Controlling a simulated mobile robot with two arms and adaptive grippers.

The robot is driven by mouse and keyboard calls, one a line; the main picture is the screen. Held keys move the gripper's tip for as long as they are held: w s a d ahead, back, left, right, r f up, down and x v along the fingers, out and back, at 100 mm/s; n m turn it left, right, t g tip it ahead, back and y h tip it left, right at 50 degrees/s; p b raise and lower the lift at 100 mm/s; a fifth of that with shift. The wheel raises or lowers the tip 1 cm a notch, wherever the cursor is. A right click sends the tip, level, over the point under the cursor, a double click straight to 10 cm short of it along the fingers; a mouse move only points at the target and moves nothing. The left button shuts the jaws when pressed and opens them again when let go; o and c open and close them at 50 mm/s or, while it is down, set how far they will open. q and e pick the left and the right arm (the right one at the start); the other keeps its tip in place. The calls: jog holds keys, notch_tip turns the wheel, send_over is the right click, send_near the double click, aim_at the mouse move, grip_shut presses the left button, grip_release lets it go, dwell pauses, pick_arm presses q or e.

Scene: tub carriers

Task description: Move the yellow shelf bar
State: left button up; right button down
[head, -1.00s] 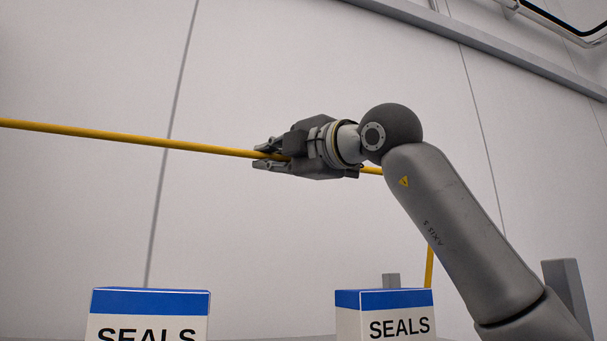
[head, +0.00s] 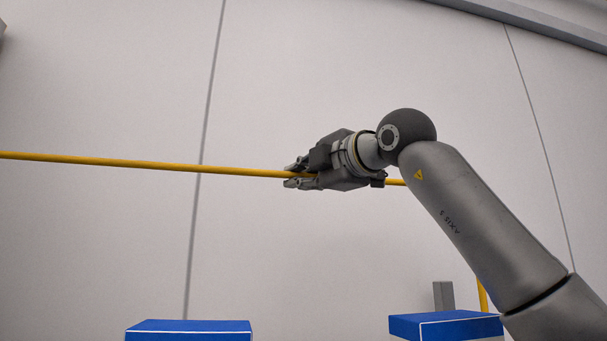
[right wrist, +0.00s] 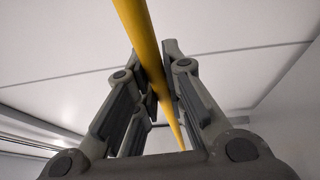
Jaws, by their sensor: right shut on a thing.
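The yellow shelf bar (head: 140,163) is a long thin rod that runs nearly level across the head view, from the left edge to behind my right arm. My right gripper (head: 297,175) is shut on the bar, with its fingers above and below it. In the right wrist view the bar (right wrist: 138,30) passes between the two fingers of the right gripper (right wrist: 157,88). The bar's left end is out of view, and part of it is hidden by my right gripper. My left gripper is not in view.
Two boxes with blue tops, one on the left (head: 188,330) and one on the right (head: 445,325), stand below the bar. A grey post (head: 443,295) and a yellow upright (head: 482,295) show behind the right box. A pale panelled wall fills the background.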

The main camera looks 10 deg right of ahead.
jog(key=shift+r, duration=0.15)
jog(key=c, duration=1.5)
grip_release()
jog(key=v, duration=1.2)
jog(key=shift+d, duration=0.1)
